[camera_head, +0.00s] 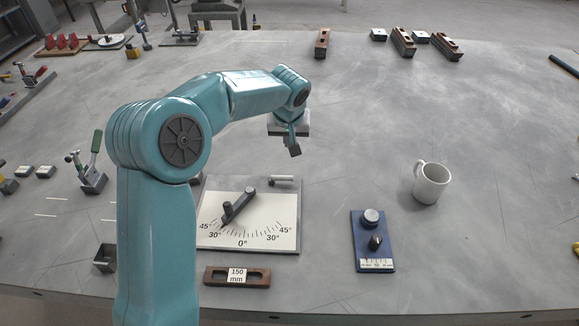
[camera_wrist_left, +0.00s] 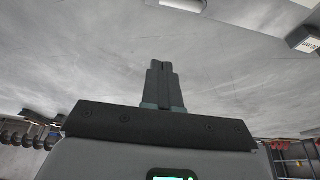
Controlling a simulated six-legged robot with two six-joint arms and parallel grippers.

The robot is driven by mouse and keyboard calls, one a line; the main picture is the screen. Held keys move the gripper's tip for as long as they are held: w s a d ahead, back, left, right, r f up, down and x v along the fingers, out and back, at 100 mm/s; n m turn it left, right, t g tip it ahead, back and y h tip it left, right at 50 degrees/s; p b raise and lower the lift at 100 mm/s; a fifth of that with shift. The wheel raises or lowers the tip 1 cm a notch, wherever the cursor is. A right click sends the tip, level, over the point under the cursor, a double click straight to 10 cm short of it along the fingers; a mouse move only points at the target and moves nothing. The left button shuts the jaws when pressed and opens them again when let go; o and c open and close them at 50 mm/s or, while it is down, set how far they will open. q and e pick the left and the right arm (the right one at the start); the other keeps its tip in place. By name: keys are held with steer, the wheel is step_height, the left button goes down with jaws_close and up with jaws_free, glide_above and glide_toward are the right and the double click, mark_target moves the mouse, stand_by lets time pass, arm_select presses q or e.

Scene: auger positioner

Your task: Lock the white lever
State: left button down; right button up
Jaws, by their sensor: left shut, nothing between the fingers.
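A white lever (camera_head: 282,178) lies sideways along the top right edge of a white angle plate (camera_head: 268,215). The plate has a dark pointer arm (camera_head: 238,204) directed to the lower left, near the 30° to 45° marks on the left. My left gripper (camera_head: 294,150) is above the table, a little beyond the plate and apart from the lever. Its fingers (camera_wrist_left: 160,66) are shut with nothing between them. A pale part, probably the lever (camera_wrist_left: 182,4), shows at the top edge of the left wrist view. My right gripper is not in view.
A white mug (camera_head: 431,183) and a blue plate with knobs (camera_head: 373,240) stand to the right. A brown 150 mm block (camera_head: 237,277) lies in front of the angle plate. A green-handled clamp (camera_head: 92,165) stands to the left.

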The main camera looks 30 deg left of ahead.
mark_target(282, 179)
arm_select(q)
steer(key=p+x, duration=0.1)
steer(key=x, duration=0.9)
steer(key=shift+f, duration=0.1)
steer(key=s+d, duration=0.1)
steer(key=s, duration=0.1)
steer(key=shift+s+d+f, duration=0.2)
steer(key=shift+s+d, duration=0.1)
steer(key=shift+d, duration=0.05)
steer(key=shift+s+d+f, duration=0.15)
steer(key=shift+s+d, duration=0.05)
steer(key=shift+s, duration=0.1)
